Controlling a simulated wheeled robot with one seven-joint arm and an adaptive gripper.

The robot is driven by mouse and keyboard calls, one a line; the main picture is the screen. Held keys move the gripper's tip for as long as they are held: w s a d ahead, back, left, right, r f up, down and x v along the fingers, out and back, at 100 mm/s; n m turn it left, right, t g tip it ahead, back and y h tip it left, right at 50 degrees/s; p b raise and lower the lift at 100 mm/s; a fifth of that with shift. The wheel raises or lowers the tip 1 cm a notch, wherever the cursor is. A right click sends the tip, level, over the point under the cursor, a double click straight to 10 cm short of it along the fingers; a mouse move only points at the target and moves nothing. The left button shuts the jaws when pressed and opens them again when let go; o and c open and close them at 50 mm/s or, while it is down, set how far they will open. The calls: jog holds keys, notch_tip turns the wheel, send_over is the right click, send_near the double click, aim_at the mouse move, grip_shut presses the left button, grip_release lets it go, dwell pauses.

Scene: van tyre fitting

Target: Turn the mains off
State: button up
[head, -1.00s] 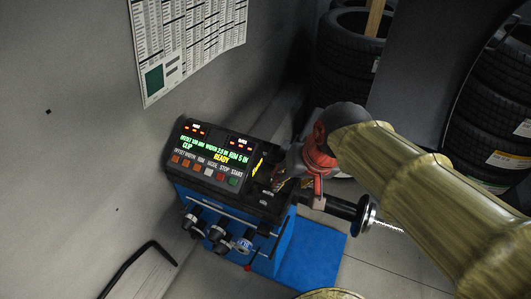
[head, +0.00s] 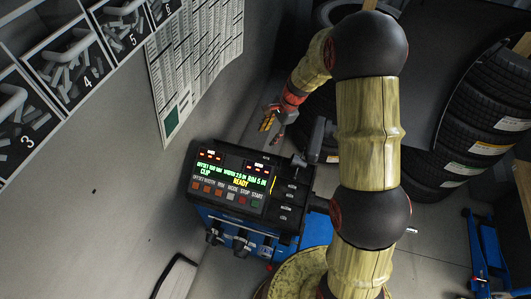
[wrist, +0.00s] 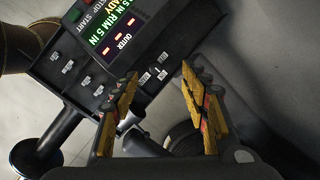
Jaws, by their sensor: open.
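The blue and black wheel balancer (head: 240,190) stands against the wall. My gripper (head: 272,127) is open and empty, above and behind the panel on the wall side, apart from the machine. In the wrist view my gripper (wrist: 158,76) has its yellow fingers spread, with the machine's display corner (wrist: 118,40) and small white labels (wrist: 153,76) beyond them. I cannot make out a mains switch for certain.
Numbered bins of wheel weights (head: 80,65) and a printed chart (head: 195,65) hang on the wall at left. Stacked tyres (head: 480,110) stand at right and behind my arm. A blue jack-like item (head: 485,250) is on the floor at right.

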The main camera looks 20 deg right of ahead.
jog(key=shift+w+a+f+m+g+y+p, duration=0.15)
jog(key=shift+w+f+m+p, duration=0.4)
jog(key=shift+f, duration=2.95)
jog(key=shift+w+a+f+m+g+y, duration=0.2)
jog(key=shift+f+m, duration=0.8)
jog(key=shift+f, duration=2.5)
jog(key=shift+w+a+f+m+t+y+p, duration=0.1)
jog(key=shift+w+f+m+p, duration=0.4)
jog(key=shift+f, duration=3)
jog(key=shift+m, duration=0.25)
jog(key=shift+c, duration=1.4)
jog(key=c, duration=0.7)
jog(key=shift+c, duration=0.9)
